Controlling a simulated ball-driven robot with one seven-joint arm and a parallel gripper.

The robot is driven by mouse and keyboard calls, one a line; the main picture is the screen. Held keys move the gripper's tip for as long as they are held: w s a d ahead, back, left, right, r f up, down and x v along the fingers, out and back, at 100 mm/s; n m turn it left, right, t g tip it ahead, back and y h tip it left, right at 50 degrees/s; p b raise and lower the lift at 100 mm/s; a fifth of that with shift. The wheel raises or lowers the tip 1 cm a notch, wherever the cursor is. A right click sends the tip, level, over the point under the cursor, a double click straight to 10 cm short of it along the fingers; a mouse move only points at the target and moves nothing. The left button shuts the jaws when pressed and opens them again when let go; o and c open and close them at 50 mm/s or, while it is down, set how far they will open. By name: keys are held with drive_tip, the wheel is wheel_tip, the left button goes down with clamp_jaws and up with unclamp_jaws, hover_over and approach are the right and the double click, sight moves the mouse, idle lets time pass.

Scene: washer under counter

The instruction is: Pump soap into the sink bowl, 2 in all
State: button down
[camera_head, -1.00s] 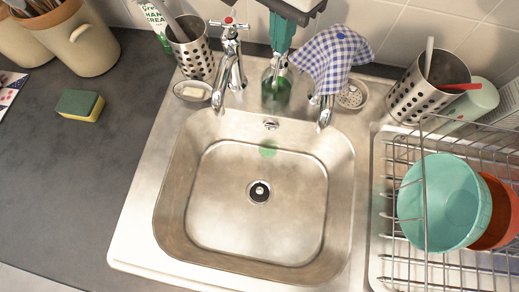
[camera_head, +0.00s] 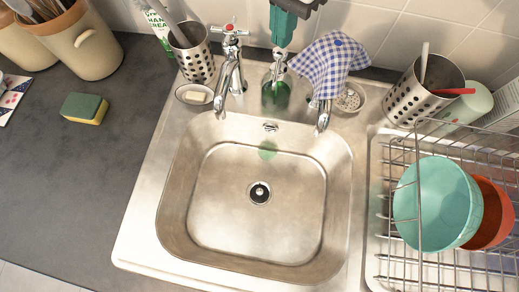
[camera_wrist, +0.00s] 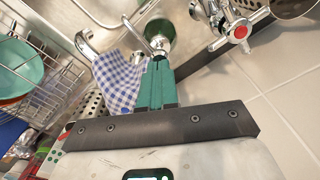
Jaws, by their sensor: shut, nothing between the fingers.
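The soap dispenser (camera_head: 275,96), a clear bottle of green liquid with a metal pump head (camera_head: 279,56), stands behind the sink between the two taps. It also shows in the wrist view (camera_wrist: 160,30). The steel sink bowl (camera_head: 230,215) has a green soap patch (camera_head: 267,150) near its back, below the overflow. My gripper (camera_head: 280,45) is shut and empty, its teal fingers pointing down just above the pump head. In the wrist view my gripper (camera_wrist: 160,62) points at the pump; I cannot tell whether they touch.
A cross-handled tap (camera_head: 233,60) stands left of the dispenser. A blue checked cloth (camera_head: 328,62) hangs over the right tap. A soap dish (camera_head: 194,94) and perforated steel holders (camera_head: 432,90) flank them. A dish rack (camera_head: 400,262) with bowls is at right. The left counter is mostly clear.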

drive_tip(key=shift+r, duration=0.15)
wheel_tip(320, 180, up, 6)
drive_tip(key=p, duration=0.3)
idle(0.8)
